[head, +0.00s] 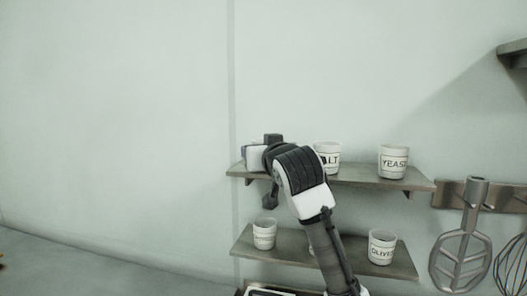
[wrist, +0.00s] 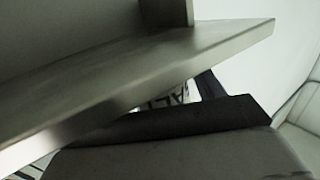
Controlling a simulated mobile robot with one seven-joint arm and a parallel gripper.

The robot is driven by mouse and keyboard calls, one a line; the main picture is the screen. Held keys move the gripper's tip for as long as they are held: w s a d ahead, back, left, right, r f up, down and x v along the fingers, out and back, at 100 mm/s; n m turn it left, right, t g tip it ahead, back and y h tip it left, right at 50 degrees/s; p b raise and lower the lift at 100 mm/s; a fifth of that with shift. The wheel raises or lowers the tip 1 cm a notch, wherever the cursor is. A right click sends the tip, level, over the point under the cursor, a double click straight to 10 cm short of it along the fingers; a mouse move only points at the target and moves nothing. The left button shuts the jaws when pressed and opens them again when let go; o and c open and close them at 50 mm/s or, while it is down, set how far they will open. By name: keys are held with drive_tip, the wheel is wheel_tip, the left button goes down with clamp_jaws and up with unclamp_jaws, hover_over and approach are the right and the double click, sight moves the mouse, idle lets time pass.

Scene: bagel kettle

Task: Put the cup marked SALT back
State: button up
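A white cup (head: 328,158) stands on the upper shelf, partly behind my arm. Its label ends in "LT", and its first letter is hard to read. My gripper (head: 270,168) is at the left end of the upper shelf, mostly hidden by my own wrist. A pale shape (head: 254,156) shows beside it, and I cannot tell whether it is a cup. In the wrist view, part of a white lettered surface (wrist: 178,96) shows between the shelf edge and my dark gripper part (wrist: 190,119). Whether my gripper holds it is not clear.
The upper shelf (head: 360,178) also bears a YEAST cup (head: 393,162). The lower shelf (head: 345,262) bears a cup (head: 264,233) at left and an OLIVES cup (head: 381,247) at right. Utensils (head: 462,240) hang at the right. The shelf edge (wrist: 130,85) is close to my wrist camera.

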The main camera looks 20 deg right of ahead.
drive_tip(key=shift+r, duration=0.15)
drive_tip(key=shift+s, duration=0.15)
drive_tip(key=s+b, duration=0.4)
drive_tip(key=s, duration=0.7)
drive_tip(key=shift+s+a+r, duration=0.4)
drive_tip(key=shift+a+r, duration=0.05)
